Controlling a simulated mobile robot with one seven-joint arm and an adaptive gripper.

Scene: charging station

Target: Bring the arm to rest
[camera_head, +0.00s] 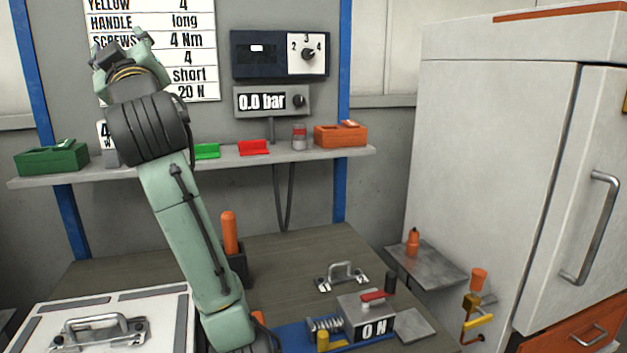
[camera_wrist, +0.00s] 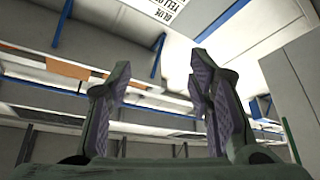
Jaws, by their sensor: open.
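My arm rises from the bottom of the head view, leaning up and to the left. My gripper (camera_head: 120,44) is at its top, in front of the instruction sign (camera_head: 192,48). In the wrist view my gripper (camera_wrist: 162,64) has its two fingers spread well apart with nothing between them. The wrist view looks up toward the ceiling and upper walls, so my gripper points upward, clear of the bench (camera_head: 290,248). My arm hides part of the sign and shelf.
A shelf (camera_head: 330,158) holds a green box (camera_head: 52,158), red and green holders and an orange box (camera_head: 340,135). A white cabinet (camera_head: 480,150) stands right. The bench holds an ON block (camera_head: 375,328), a metal handle (camera_head: 341,275) and an orange-handled tool (camera_head: 230,232).

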